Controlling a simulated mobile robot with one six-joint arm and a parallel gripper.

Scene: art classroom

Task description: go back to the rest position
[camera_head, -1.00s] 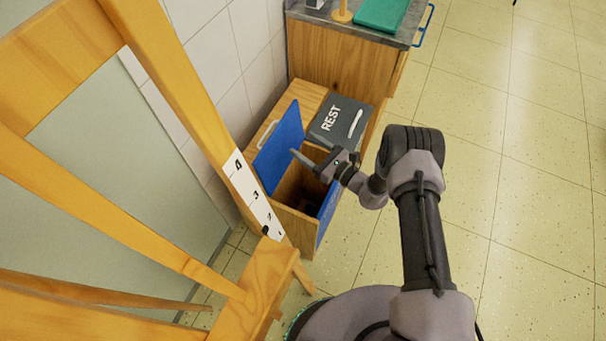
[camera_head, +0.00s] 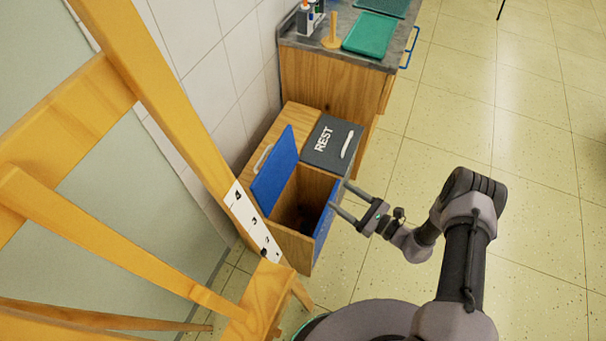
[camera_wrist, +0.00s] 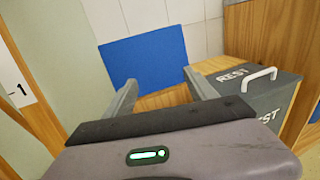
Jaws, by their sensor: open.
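My gripper (camera_head: 340,198) is open with nothing between its fingers. In the head view it is to the right of the wooden cabinet, close to the blue panel on its right side. The dark grey box top marked REST (camera_head: 331,142) lies on the cabinet behind it, with a white handle. In the wrist view my open gripper (camera_wrist: 160,90) points toward a raised blue lid (camera_wrist: 146,60), and the grey REST box (camera_wrist: 262,92) is to the right.
The wooden cabinet (camera_head: 277,232) has an open compartment with a dark inside and a raised blue lid (camera_head: 275,172). A wooden easel (camera_head: 160,75) fills the left. A counter (camera_head: 345,22) with a green tray (camera_head: 370,34) stands at the back. The floor on the right is clear.

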